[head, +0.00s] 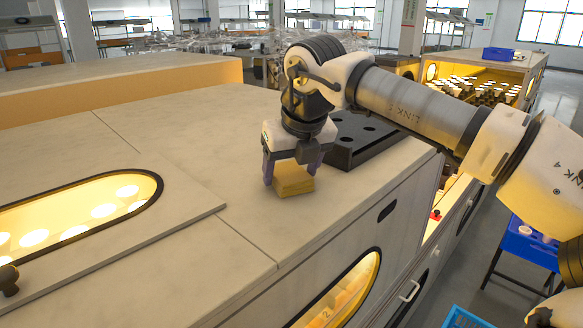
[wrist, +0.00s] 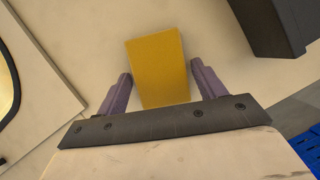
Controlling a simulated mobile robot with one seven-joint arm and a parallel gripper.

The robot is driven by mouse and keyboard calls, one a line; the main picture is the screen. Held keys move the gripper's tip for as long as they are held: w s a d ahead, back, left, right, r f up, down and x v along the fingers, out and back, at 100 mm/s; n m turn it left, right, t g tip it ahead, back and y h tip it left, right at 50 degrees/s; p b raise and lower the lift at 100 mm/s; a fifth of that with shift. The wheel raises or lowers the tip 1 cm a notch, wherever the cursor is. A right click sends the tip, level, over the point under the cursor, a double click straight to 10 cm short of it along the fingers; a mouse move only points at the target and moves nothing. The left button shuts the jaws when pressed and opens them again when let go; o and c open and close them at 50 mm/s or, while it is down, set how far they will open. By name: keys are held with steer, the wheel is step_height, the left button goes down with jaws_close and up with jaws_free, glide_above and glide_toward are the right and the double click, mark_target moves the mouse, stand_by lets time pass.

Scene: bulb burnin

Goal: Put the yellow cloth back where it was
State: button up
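The yellow cloth (head: 293,179) is a small folded block on the pale top of the cabinet (head: 230,150), near its right-hand edge. It also shows in the wrist view (wrist: 158,66). My gripper (head: 291,178) points down over it, with one purple finger on each side. In the wrist view my gripper (wrist: 158,78) is open, with a gap between each finger and the cloth. The cloth appears to rest on the cabinet top. Part of its upper side is hidden behind my gripper in the head view.
A dark tray with round holes (head: 362,140) stands just behind and right of my gripper. A glowing oval window (head: 80,215) is set in the top at left, with a dark knob (head: 9,280) nearby. A blue bin (head: 528,243) stands below at right.

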steer(key=shift+o, duration=1)
steer(key=shift+r, duration=0.2)
steer(key=v, duration=1.2)
steer(key=shift+b, duration=0.4)
